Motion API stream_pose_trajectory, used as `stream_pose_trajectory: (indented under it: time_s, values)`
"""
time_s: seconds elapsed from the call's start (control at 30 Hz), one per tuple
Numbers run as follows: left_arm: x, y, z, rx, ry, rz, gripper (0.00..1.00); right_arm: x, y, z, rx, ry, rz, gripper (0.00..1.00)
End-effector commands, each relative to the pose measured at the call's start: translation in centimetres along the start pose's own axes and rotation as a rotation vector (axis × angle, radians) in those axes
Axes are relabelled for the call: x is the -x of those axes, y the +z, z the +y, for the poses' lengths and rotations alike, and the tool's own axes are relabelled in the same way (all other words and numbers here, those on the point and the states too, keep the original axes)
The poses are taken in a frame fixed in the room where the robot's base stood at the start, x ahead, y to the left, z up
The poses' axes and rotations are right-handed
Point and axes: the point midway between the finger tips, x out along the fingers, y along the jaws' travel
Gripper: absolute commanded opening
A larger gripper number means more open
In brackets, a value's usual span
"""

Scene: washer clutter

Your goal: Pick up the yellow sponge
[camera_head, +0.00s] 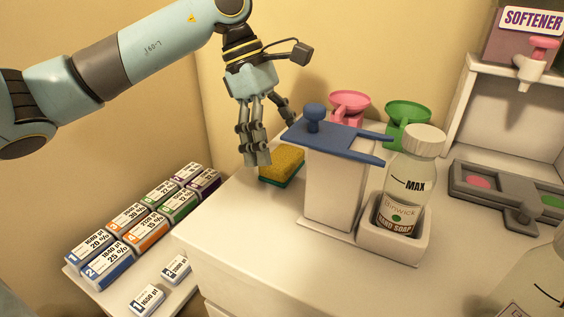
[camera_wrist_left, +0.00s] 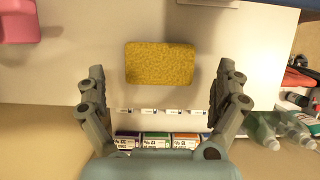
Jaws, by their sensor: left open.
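The yellow sponge (camera_head: 285,163) has a green underside and lies flat on the white counter top, near its back edge by the wall. My left gripper (camera_head: 268,142) hangs just above and to the left of the sponge in the head view, fingers pointing down. In the left wrist view the sponge (camera_wrist_left: 160,63) lies beyond the spread fingers (camera_wrist_left: 165,95), roughly centred between them. The left gripper is open and empty, and it does not appear to touch the sponge. My right gripper is not in either view.
A white box with a blue top (camera_head: 335,140) stands right of the sponge. A soap bottle (camera_head: 408,180), pink scoop (camera_head: 349,100) and green scoop (camera_head: 408,115) stand nearby. Several small labelled boxes (camera_head: 145,225) sit on a lower surface at left. Counter in front of the sponge is clear.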

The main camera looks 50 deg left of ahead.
Motion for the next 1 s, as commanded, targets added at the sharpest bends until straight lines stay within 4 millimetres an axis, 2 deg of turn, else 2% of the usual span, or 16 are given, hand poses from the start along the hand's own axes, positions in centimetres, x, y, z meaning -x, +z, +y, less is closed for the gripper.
stream_pose_trajectory:
  time_s: [0.1, 0.2, 0.5, 0.8, 1.0]
  values:
    - [-2.1, -0.2, 0.0, 0.002, -0.004, -0.005, 1.00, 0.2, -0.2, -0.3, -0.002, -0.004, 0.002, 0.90]
    - [-3.3, -0.2, 0.1, 0.002, -0.002, -0.004, 1.00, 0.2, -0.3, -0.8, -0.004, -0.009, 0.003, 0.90]
    - [-3.7, -0.3, 0.1, 0.000, 0.000, 0.000, 0.99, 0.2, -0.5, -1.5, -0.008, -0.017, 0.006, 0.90]
    - [-3.7, -0.3, 0.1, 0.000, -0.001, -0.001, 0.60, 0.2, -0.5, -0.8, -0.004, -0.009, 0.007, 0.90]
    - [-3.7, -0.3, 0.1, 0.000, -0.001, -0.001, 0.59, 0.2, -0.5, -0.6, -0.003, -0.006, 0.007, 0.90]
